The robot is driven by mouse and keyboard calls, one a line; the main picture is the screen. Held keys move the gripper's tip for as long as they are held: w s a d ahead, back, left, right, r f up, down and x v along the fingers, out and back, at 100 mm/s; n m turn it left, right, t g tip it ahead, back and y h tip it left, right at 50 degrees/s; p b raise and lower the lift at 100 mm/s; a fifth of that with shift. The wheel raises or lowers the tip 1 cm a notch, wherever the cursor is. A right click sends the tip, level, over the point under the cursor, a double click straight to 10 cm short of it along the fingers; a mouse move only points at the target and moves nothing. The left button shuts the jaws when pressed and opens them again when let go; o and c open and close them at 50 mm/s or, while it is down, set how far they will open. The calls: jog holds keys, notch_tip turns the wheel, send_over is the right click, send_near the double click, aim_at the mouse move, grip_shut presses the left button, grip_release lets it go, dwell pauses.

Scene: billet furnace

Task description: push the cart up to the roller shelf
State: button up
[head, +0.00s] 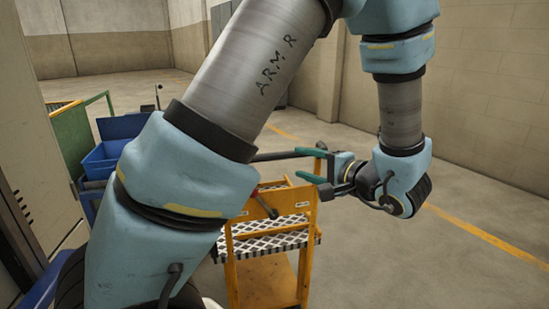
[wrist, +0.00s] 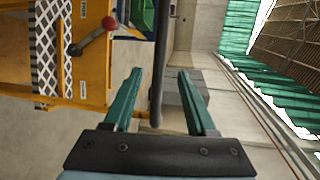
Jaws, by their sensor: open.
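The orange cart (head: 308,215) stands upright in the lower middle of the head view, with diamond-plate shelves and a dark handle bar (head: 282,155) at its top. In the wrist view the cart (wrist: 92,70) is at upper left, turned sideways. My gripper (head: 305,165) is open at the cart's upper right. In the wrist view its two teal fingers (wrist: 162,85) lie either side of the handle bar (wrist: 160,50); I see no clear contact. My arm hides much of the cart's left side. I cannot make out a roller shelf in either view.
A red-knobbed lever (wrist: 108,23) sticks out from the cart near the handle. A blue bin (head: 112,150) and a green-sided container (head: 72,138) stand at left, beside a grey cabinet (head: 35,150). The floor right of the cart is clear, with a yellow line (head: 480,233).

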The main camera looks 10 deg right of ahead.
aim_at(280, 157)
jog(key=p+x, duration=0.2)
jog(key=x, duration=0.8)
jog(key=shift+w+a, duration=0.1)
jog(key=shift+a, duration=0.05)
grip_shut()
dwell(1.1)
